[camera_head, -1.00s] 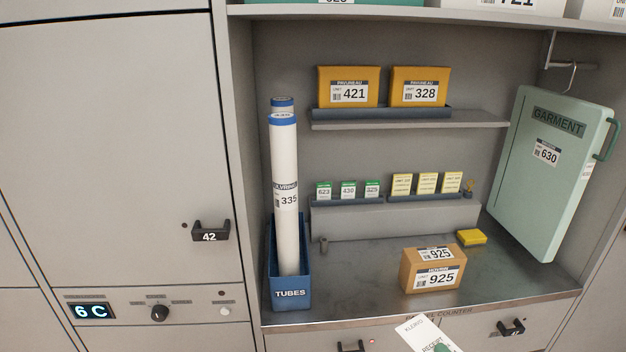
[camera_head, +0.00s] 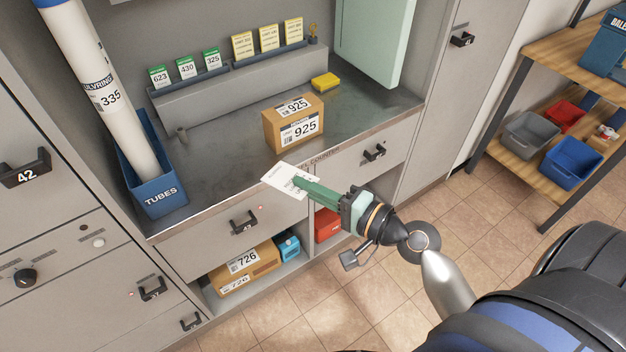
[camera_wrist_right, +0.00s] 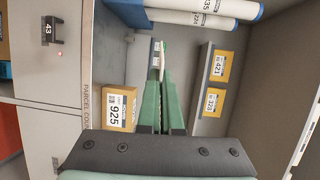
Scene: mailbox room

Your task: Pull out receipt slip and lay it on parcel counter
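The white receipt slip (camera_head: 280,177) is held at one end by my right gripper (camera_head: 300,185), whose green fingers are closed on it. The slip sticks out flat from the fingertips and overlaps the front edge of the parcel counter (camera_head: 222,170) in the head view. I cannot tell its height above the counter. My left gripper is not in view.
A 925 carton (camera_head: 293,122) stands on the counter just behind the slip. A blue tubes bin (camera_head: 150,190) is at the left end, and a yellow block (camera_head: 325,81) lies further back. Bare counter lies between bin and carton. Drawer handles (camera_head: 374,152) project below the edge.

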